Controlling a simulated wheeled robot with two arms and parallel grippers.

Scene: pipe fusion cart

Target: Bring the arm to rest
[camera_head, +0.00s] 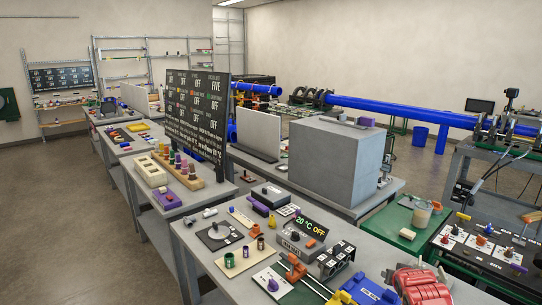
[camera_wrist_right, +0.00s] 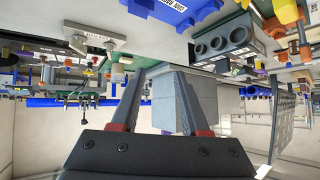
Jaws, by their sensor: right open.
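My right gripper (camera_wrist_right: 158,82) shows in the right wrist view, where the scene appears upside down. Its two dark fingers with red edges are apart, and nothing is between their tips. The big grey box (camera_wrist_right: 203,98) stands beyond the fingers in that view. Neither of my arms nor grippers shows in the head view. My left gripper is in no view.
In the head view, the near grey workbench (camera_head: 205,262) is crowded with small devices, including a 20 °C display unit (camera_head: 302,237) and a red machine (camera_head: 420,287). A grey box (camera_head: 335,165) and black sign board (camera_head: 197,115) stand behind. Floor (camera_head: 50,210) is clear at left.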

